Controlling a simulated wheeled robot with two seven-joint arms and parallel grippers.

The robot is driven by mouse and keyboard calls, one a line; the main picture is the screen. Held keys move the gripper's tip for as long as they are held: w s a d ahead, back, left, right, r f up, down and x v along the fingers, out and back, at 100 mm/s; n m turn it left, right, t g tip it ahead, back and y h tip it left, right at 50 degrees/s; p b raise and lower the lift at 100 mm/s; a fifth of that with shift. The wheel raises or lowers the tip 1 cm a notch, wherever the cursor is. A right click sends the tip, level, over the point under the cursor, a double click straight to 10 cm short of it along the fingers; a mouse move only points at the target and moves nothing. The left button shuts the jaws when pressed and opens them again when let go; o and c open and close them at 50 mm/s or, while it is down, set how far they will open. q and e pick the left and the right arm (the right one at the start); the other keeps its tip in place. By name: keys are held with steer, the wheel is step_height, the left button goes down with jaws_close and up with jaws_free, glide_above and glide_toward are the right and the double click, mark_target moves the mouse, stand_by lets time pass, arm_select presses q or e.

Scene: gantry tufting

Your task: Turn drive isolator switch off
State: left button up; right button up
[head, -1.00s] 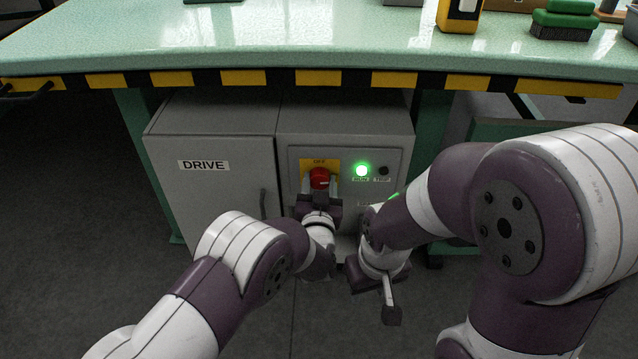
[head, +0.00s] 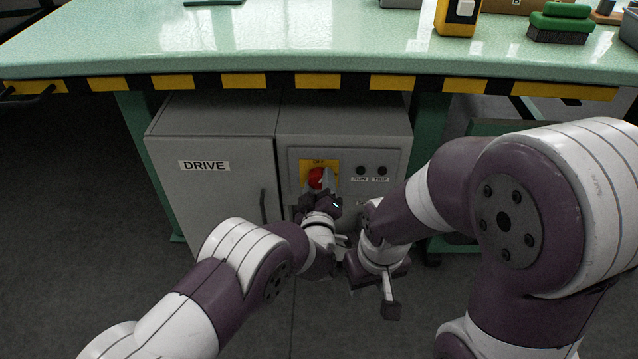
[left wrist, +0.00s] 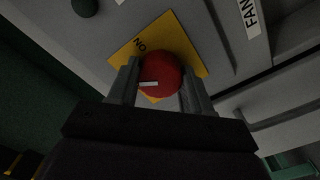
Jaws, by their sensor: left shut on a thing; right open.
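The drive isolator switch (head: 317,178) is a red knob on a yellow plate marked OFF at its top, on the grey drive cabinet's right panel. My left gripper (head: 326,186) is shut on the red knob and is turned at an angle. In the left wrist view the red knob (left wrist: 160,74) with its white mark sits between the two fingers, and the plate (left wrist: 188,50) reads ON near one corner. The RUN lamp (head: 360,170) and TRIP lamp (head: 382,171) are both dark. My right gripper (head: 376,290) is open and empty, low in front of the cabinet.
The cabinet door labelled DRIVE (head: 212,190) is closed. The green bench (head: 240,55) with a striped front edge overhangs the cabinet. A yellow device (head: 456,16) and a green brush (head: 560,22) stand on the bench. Floor at left is clear.

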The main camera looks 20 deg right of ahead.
arm_select(q)
steer(key=n, duration=0.6)
steer(key=shift+n, duration=0.3)
stand_by(0.4)
steer(key=o, duration=1)
steer(key=shift+d, duration=0.1)
steer(key=shift+o, duration=0.2)
steer(key=shift+s+r, duration=0.1)
steer(key=shift+s, duration=0.15)
steer(key=p+v, duration=0.6)
steer(key=v, duration=0.6)
